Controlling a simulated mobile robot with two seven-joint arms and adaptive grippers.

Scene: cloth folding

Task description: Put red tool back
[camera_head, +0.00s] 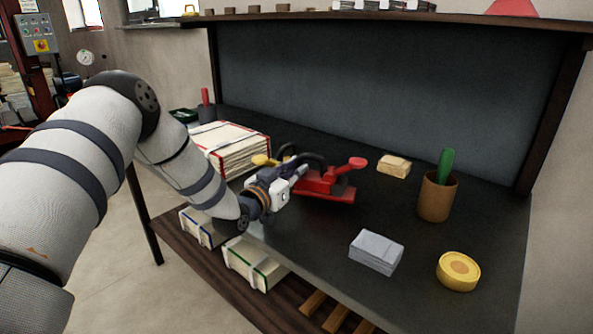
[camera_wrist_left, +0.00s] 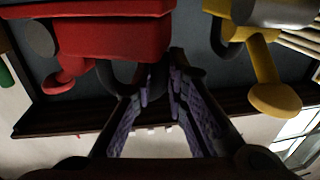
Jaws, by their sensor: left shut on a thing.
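The red tool (camera_head: 322,187) has a red body and a dark looped handle; it is over the dark worktop, and I cannot tell if it touches it. In the left wrist view the red tool (camera_wrist_left: 115,38) fills the upper left. My left gripper (camera_head: 305,163) is at the tool's dark handle. In the left wrist view the left gripper's fingers (camera_wrist_left: 166,75) are close together where the handle meets them, shut on the red tool. The fingertips are partly hidden in the head view. My right gripper is not in view.
A yellow tool (camera_wrist_left: 262,65) is beside the red one, mostly hidden behind my wrist in the head view. The worktop (camera_head: 310,240) also holds stacked papers (camera_head: 233,146), a tan block (camera_head: 394,166), a brown cup (camera_head: 437,200), a grey block (camera_head: 376,251) and a yellow roll (camera_head: 458,271).

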